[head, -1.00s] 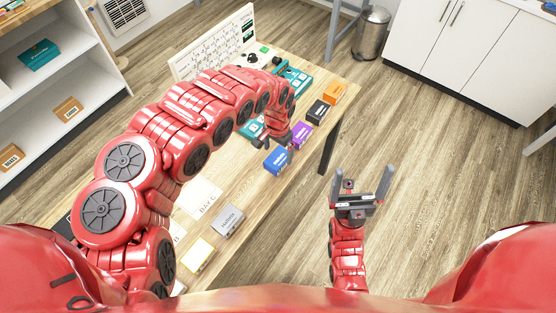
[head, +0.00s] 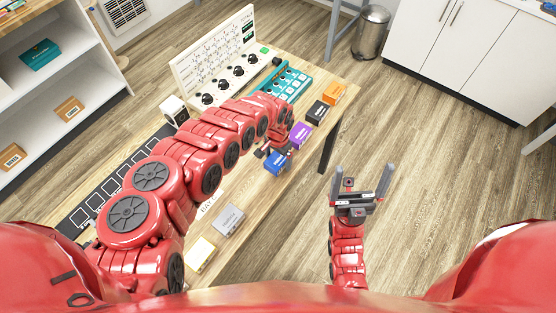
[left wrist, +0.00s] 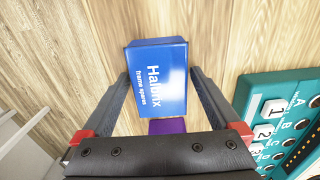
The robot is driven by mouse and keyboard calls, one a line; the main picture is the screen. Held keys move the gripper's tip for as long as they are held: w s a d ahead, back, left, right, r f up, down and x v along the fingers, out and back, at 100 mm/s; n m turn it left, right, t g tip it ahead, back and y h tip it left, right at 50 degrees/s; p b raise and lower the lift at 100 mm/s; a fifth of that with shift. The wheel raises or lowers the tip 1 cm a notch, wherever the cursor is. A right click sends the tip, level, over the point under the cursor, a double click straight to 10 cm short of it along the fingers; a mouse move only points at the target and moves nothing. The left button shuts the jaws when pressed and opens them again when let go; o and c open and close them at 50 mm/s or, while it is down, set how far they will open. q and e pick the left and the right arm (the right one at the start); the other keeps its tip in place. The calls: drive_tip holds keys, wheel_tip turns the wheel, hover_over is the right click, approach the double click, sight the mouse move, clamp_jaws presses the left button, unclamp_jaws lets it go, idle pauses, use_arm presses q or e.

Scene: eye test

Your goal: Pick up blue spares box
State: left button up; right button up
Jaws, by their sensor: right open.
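The blue spares box (head: 277,163) sits near the table's right edge in the head view. In the left wrist view it (left wrist: 158,80) shows its lettered face between my left fingers. My left gripper (head: 272,152) is at the box in the head view. In the left wrist view its fingers (left wrist: 158,76) are spread wide, one on each side of the box, close to its sides. I cannot tell whether they touch it. My right gripper (head: 364,170) is open and empty, over the floor right of the table.
A purple box (head: 301,135) stands just beyond the blue one, then a black box (head: 318,111) and an orange box (head: 334,93). A teal button panel (head: 290,80) and a white board with knobs (head: 222,55) are behind. A grey box (head: 230,220) and a yellow box (head: 201,253) stand nearer.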

use_arm(q)
drive_tip(key=c, duration=1.2)
drive_tip(key=shift+c, duration=0.2)
